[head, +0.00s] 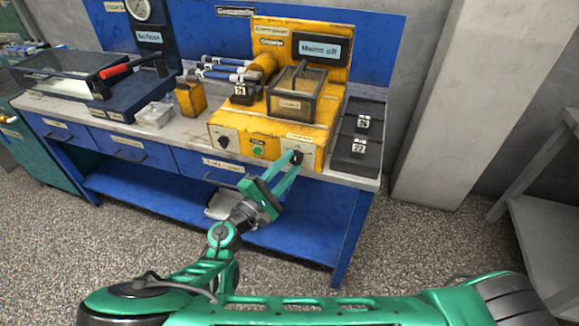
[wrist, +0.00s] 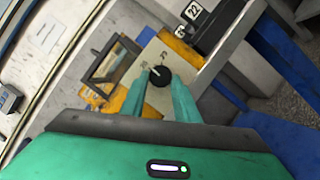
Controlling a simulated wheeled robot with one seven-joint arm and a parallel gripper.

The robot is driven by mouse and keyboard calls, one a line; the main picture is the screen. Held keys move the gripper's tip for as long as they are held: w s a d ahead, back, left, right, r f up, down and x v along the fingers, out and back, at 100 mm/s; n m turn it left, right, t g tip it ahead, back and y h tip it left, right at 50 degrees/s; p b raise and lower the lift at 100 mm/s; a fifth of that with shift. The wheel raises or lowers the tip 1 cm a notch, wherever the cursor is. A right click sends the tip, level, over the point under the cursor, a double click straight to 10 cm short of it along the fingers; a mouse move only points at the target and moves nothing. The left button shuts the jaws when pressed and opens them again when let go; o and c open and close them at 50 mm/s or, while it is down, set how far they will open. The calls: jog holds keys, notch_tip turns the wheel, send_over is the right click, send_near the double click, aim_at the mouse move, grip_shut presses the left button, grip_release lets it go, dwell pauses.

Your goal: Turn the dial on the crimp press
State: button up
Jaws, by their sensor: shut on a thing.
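The yellow crimp press (head: 262,135) stands on the blue workbench. Its front has a black dial on the left (head: 224,142), a green button (head: 258,152) and a black dial on the right (head: 296,158). My gripper (head: 288,170) reaches up to the right dial, with its green fingers on either side of it. In the wrist view the black dial (wrist: 159,76) with a white pointer line sits between the fingertips (wrist: 172,92), on a pale plate with small markings. The gripper is shut on this dial. The fingers hide part of the dial's sides.
A clear guard box (head: 297,92) sits on top of the press. Black blocks with number tags (head: 357,135) stand to its right. A yellow bin (head: 190,98) and a clear box (head: 155,115) are to its left. A concrete pillar (head: 445,100) rises at the right.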

jog(key=m+g, duration=0.1)
jog(key=m, duration=0.3)
jog(key=r+m+g, duration=0.1)
jog(key=m, duration=0.1)
jog(key=shift+d+m+g+y, duration=0.2)
jog(key=shift+m+g+y, duration=0.1)
jog(key=shift+m, duration=0.1)
jog(key=m+g+y, duration=0.1)
jog(key=m, duration=0.3)
jog(key=shift+r+y, duration=0.1)
jog(key=shift+y, duration=0.3)
jog(key=shift+m, duration=0.3)
jog(key=o, duration=1)
jog(key=shift+o, duration=0.2)
jog(key=shift+a, duration=0.1)
jog(key=v, duration=1)
jog(key=shift+s, duration=0.35)
jog(key=shift+a+r, duration=0.1)
